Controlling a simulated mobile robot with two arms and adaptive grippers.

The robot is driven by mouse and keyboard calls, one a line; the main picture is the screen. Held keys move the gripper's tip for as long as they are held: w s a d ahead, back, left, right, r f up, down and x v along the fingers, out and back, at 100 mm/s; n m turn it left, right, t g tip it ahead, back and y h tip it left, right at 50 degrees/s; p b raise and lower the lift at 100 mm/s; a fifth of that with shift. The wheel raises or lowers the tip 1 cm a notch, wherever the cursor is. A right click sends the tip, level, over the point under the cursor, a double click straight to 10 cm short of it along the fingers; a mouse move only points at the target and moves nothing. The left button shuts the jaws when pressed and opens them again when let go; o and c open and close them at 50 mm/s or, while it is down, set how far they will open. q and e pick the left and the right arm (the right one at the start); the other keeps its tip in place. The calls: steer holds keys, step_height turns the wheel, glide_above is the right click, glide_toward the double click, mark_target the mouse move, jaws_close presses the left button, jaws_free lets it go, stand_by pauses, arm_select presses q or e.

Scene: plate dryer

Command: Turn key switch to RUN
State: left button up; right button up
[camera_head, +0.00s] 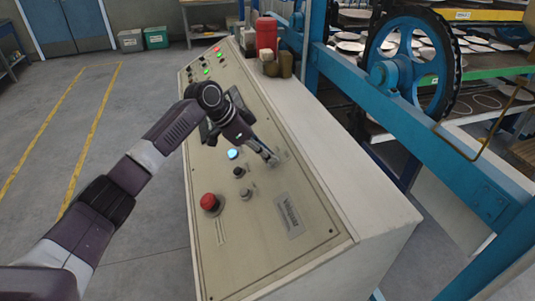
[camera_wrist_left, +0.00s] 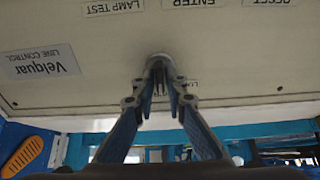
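My left gripper (camera_head: 270,158) reaches down to the sloped beige control panel (camera_head: 260,225) in the head view. In the left wrist view, its two fingertips (camera_wrist_left: 162,77) are drawn close together on the round metal key switch (camera_wrist_left: 159,58). A narrow dark part shows between the fingers. The fingers hide most of the key and part of the label below it, so I cannot read the switch's position. My right gripper is in neither view.
A red mushroom button (camera_head: 209,202), a lit button (camera_head: 233,154) and two dark knobs sit near the gripper. A nameplate (camera_head: 288,215) is to its lower right. A blue frame with a large wheel (camera_head: 408,62) stands to the right. Open floor lies left.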

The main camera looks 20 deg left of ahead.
arm_select(q)
steer(key=shift+o, duration=0.9)
steer(key=shift+a+r, duration=0.1)
steer(key=shift+r, duration=0.05)
steer(key=v, duration=1.1)
steer(key=shift+s+a+r, duration=0.15)
steer(key=shift+s+r, duration=0.05)
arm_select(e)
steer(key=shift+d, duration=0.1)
